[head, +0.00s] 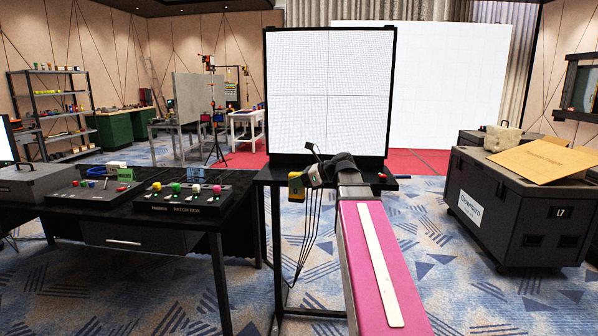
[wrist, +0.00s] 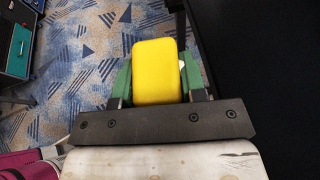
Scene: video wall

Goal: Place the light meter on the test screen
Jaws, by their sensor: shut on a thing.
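The light meter (wrist: 156,72) is a yellow block held between the green-padded fingers of my gripper (wrist: 157,88) in the wrist view. In the head view the yellow light meter (head: 296,185) shows at the end of my arm, to the left of my gripper (head: 305,180). The test screen (head: 329,92) is a white gridded panel in a black frame, standing upright on a black stand. The meter is below the screen's lower edge, near the stand's small shelf. I cannot tell from these views whether it touches the stand.
A black case (head: 510,215) with a brown envelope (head: 543,158) stands at the right. Dark cables hang below my gripper. Patterned carpet lies open between.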

